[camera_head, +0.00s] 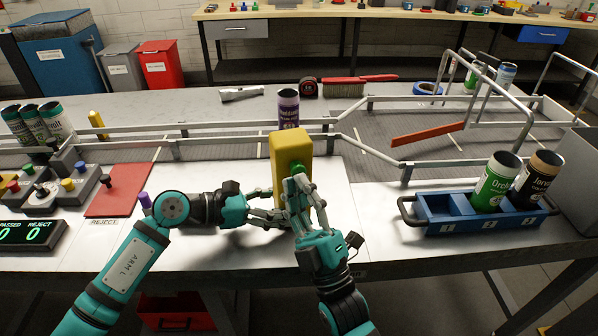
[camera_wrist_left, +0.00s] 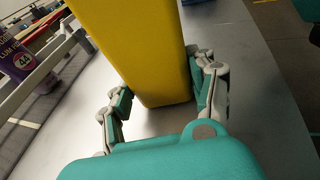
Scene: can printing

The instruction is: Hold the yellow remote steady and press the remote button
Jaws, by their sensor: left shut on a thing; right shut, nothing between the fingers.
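The yellow remote (camera_head: 291,147) stands upright on the white table surface in the head view, with a green button (camera_head: 297,167) on its face toward me. It also fills the upper middle of the left wrist view (camera_wrist_left: 140,50). My left gripper (camera_head: 274,214) is shut on the lower part of the remote, a finger on each side in the left wrist view (camera_wrist_left: 163,100). My right gripper (camera_head: 299,182) is shut and empty, its fingertips at the front face by the button. The fingers partly cover the button; I cannot tell whether they touch it.
A purple can (camera_head: 288,108) stands behind the remote by the conveyor rails. A blue tray (camera_head: 470,222) with a green can (camera_head: 496,182) and a dark can (camera_head: 535,180) is at right. A red reject mat (camera_head: 121,190) and control buttons are at left.

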